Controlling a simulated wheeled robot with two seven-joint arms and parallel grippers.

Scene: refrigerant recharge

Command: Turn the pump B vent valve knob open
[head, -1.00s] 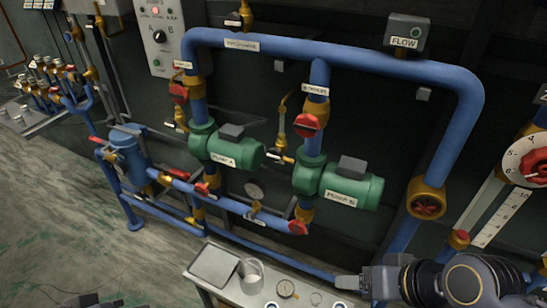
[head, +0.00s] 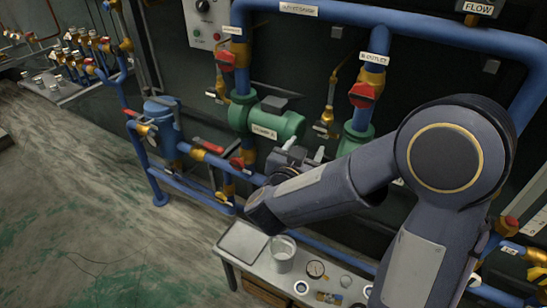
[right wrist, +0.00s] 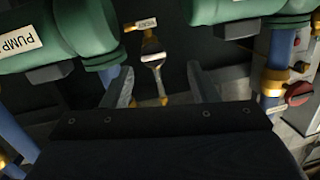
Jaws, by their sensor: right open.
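Between the two green pumps, a small brass valve with a pale handle (head: 322,128) hangs on a thin vertical line, left of the B-outlet pipe. I take it for the pump B vent valve; its tag is too small to read. In the right wrist view a brass fitting with a white tag and pale handle (right wrist: 153,58) shows between the pumps, ahead of my fingers. My right gripper (head: 303,150) is open and empty, below the valve and apart from it in the head view. It also shows in the wrist view (right wrist: 160,86). Pump B is mostly hidden by my arm.
Pump A (head: 266,122) is left of my gripper. Red valve handles (head: 362,95) and blue pipes (head: 360,15) surround the space. A small bench (head: 240,268) with a metal cup (head: 283,252) and gauges stands below. Open floor is at left.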

